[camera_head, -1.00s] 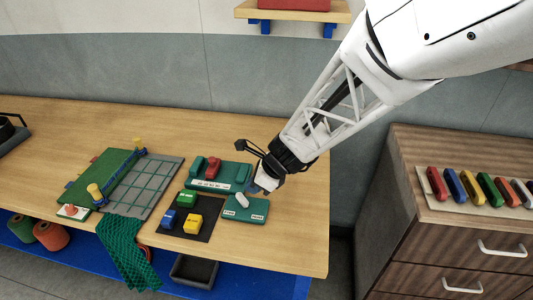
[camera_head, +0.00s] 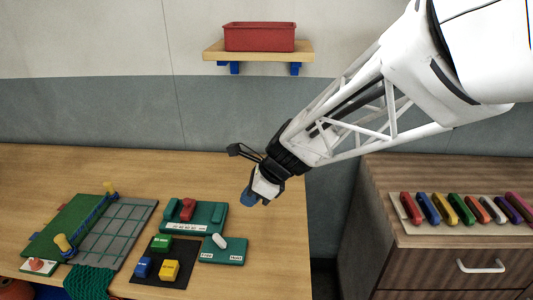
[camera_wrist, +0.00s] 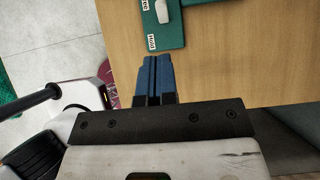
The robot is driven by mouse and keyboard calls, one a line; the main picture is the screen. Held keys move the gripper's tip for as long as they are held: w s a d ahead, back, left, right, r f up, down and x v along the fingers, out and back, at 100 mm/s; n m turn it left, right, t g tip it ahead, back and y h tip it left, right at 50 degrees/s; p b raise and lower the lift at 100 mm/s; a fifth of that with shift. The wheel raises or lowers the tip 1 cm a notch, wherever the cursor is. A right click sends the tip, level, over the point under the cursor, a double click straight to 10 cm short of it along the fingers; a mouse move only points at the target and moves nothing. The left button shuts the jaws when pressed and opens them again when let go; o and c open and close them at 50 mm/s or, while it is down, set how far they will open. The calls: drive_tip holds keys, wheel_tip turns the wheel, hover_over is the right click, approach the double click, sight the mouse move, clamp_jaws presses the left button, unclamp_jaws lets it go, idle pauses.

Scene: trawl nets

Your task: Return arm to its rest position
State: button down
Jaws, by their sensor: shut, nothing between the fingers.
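My gripper (camera_head: 249,196) hangs in the air above the right part of the wooden table, up and to the right of the green switch plate (camera_head: 224,250) in the head view. Its blue fingers are together with nothing between them. They also show closed in the wrist view (camera_wrist: 154,77), just short of the green plate (camera_wrist: 172,30) at the top. My arm reaches in from the upper right of the head view. A larger green block with a red piece (camera_head: 187,209) stands left of my gripper.
A black mat (camera_head: 164,283) holds green, blue and yellow blocks. A net frame (camera_head: 112,236) lies at left. A wall shelf (camera_head: 258,50) carries a red bin (camera_head: 259,37). A wooden drawer cabinet (camera_head: 440,268) with a row of coloured pieces (camera_head: 463,209) stands at right, beyond a gap.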

drive_tip(key=shift+d+r, duration=0.1)
drive_tip(key=shift+r, duration=0.1)
idle(0.3)
drive_tip(key=s+d+r+n+t+h, duration=0.1)
drive_tip(key=s+d+r+n+h, duration=0.2)
drive_tip(key=s+d+n, duration=0.6)
drive_tip(key=s+d+r+n+t+h, duration=0.1)
drive_tip(key=s+d+n+h, duration=0.3)
drive_tip(key=d, duration=1.4)
drive_tip(key=s+r+n, duration=0.1)
drive_tip(key=s+n, duration=0.3)
drive_tip(key=s, duration=0.2)
drive_tip(key=shift+s+r+n+t, duration=0.2)
drive_tip(key=shift+r+n+t, duration=0.1)
drive_tip(key=shift+r+n, duration=0.1)
